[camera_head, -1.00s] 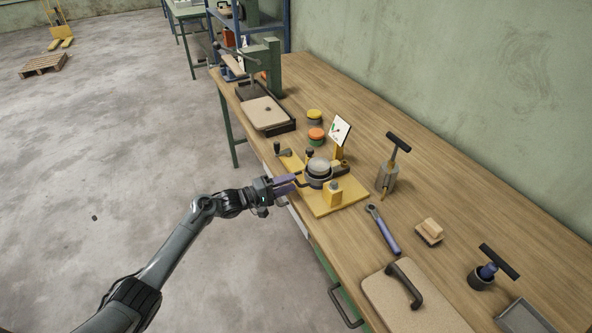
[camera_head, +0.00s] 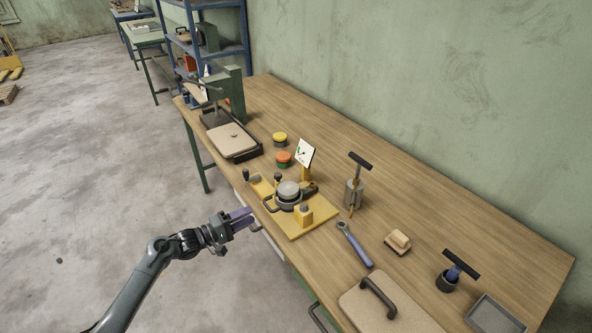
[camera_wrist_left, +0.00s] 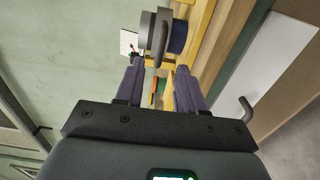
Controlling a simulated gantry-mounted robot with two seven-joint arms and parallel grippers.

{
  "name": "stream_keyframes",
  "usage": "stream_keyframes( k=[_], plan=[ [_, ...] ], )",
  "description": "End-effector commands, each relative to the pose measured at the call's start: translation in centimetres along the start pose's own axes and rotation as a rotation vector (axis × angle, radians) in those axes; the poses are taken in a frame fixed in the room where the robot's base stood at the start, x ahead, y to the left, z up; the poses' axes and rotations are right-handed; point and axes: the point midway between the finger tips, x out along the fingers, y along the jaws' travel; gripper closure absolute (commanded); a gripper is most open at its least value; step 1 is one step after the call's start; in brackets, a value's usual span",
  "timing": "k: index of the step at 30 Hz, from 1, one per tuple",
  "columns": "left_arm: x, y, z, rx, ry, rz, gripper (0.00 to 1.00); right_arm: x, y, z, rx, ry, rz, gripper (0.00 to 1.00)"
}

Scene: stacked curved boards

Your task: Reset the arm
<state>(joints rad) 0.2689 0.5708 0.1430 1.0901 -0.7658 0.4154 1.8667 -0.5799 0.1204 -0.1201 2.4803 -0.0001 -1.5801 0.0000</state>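My left gripper (camera_head: 241,217) is off the front edge of the workbench, pointing at the yellow fixture plate (camera_head: 316,216). Its purple fingers stand apart with nothing between them; the left wrist view (camera_wrist_left: 158,75) shows the gap clearly. A round grey clamped part (camera_head: 289,191) with a dark looped handle sits on the plate, apart from the fingers. It also shows beyond the fingertips in the left wrist view (camera_wrist_left: 155,32). My right gripper is in neither view.
On the wooden bench (camera_head: 400,230) are a press (camera_head: 228,95), yellow (camera_head: 280,138) and orange (camera_head: 283,158) lidded tins, a small sign (camera_head: 304,153), a wrench (camera_head: 354,243), a brush (camera_head: 398,241) and a handled board (camera_head: 385,305). Open floor lies left of the bench.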

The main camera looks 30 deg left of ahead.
Motion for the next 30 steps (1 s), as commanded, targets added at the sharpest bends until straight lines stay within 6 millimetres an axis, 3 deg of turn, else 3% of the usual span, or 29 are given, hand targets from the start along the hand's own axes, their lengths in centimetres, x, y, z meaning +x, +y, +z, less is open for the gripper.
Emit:
stream_keyframes(
  k=[5, 8, 11, 14, 19, 21, 24, 27, 30],
  plan=[
    [-0.7, -1.5, 0.5, -0.013, -0.001, -0.021, 0.62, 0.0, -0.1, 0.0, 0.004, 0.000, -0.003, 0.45],
    [-1.8, -4.3, 1.8, -0.045, -0.004, -0.056, 0.62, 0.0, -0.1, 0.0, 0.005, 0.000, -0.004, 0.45],
    [-3.3, -8.5, 4.7, -0.096, -0.020, -0.103, 0.62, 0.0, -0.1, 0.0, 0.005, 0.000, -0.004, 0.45],
    [-4.7, -12.3, 10.3, -0.145, -0.067, -0.134, 0.62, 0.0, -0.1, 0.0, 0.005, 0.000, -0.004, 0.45],
    [-6.3, -16.4, 22.5, -0.097, -0.107, -0.245, 0.62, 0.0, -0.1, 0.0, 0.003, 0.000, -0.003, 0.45],
    [-6.8, -16.9, 26.7, 0.017, -0.099, -0.323, 0.62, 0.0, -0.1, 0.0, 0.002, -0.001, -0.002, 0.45],
    [-7.8, -16.1, 30.9, 0.212, -0.081, -0.445, 0.62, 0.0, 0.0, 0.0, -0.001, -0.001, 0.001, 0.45],
    [-9.2, -14.1, 33.3, 0.405, -0.075, -0.579, 0.62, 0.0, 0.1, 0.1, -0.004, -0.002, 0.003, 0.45],
    [-10.9, -11.4, 34.4, 0.579, -0.096, -0.718, 0.62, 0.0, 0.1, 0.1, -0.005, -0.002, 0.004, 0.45]
  ],
)
